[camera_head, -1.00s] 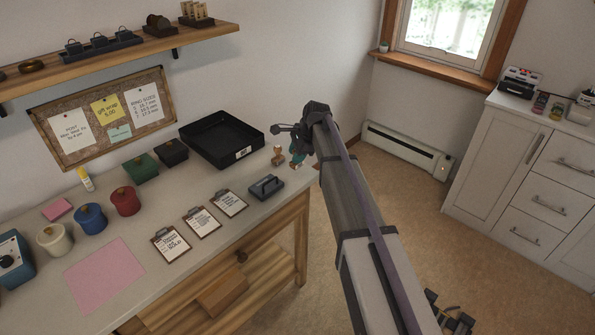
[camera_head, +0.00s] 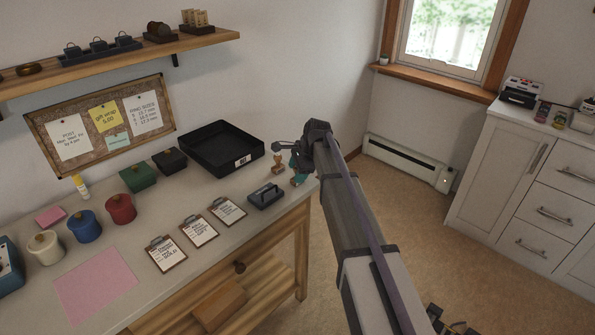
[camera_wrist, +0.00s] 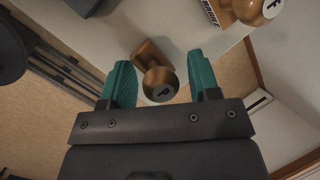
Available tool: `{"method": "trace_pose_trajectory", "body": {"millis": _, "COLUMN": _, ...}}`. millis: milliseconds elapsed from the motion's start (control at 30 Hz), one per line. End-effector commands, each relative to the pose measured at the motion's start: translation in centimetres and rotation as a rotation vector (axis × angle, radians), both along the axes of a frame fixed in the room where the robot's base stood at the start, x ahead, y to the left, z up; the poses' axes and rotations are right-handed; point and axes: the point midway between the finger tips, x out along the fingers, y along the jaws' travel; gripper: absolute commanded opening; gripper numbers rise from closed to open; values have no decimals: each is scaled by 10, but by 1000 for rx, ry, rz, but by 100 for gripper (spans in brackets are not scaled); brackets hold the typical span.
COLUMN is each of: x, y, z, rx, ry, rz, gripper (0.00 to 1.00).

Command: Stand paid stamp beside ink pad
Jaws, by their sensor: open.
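A wooden stamp with a round knob (camera_head: 298,180) stands near the table's right end. My gripper (camera_wrist: 160,74) is open, with a green finger on each side of this stamp and gaps to both. In the head view my gripper (camera_head: 298,163) is low over the table and partly hides it. A second wooden stamp (camera_head: 278,164), lettered F in the wrist view (camera_wrist: 245,8), stands just behind. The dark block with a raised handle (camera_head: 265,196), apparently the ink pad, sits to the left.
A black tray (camera_head: 222,148) stands behind, against the wall. Several clipboards (camera_head: 199,231) lie left of the dark block. Coloured pots (camera_head: 121,208) and a pink sheet (camera_head: 95,287) are farther left. A small strip of bare tabletop surrounds the dark block.

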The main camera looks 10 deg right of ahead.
Motion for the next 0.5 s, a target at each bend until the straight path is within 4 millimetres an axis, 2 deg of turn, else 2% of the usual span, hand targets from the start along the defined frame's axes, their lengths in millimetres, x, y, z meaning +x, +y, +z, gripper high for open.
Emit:
{"method": "trace_pose_trajectory", "body": {"millis": 133, "x": 0, "y": 0, "z": 2, "rx": 0, "ry": 0, "rz": 0, "gripper": 56}}
{"method": "trace_pose_trajectory", "body": {"millis": 267, "x": -2, "y": -3, "z": 17, "rx": 0, "ry": 0, "rz": 0, "gripper": 56}}
{"method": "trace_pose_trajectory", "body": {"millis": 500, "x": -13, "y": -19, "z": 76, "rx": 0, "ry": 0, "rz": -2, "gripper": 56}}
